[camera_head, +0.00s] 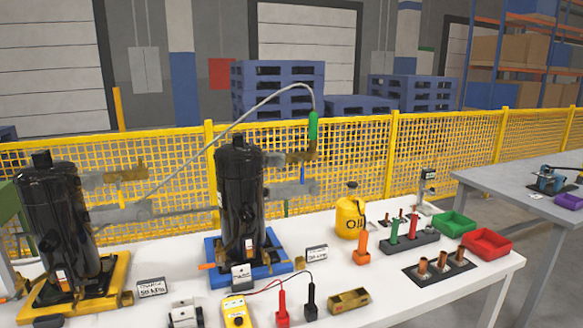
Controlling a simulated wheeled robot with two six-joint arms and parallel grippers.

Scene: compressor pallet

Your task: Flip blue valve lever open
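Neither of my grippers is in view.
A second black compressor (57,230) stands on a yellow pallet (112,287) at left. The white table (400,305) also holds a yellow oil can (350,218), green (454,224) and red (487,243) bins, copper fittings, a yellow meter (236,312) and probes. A grey table (490,180) stands at right.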

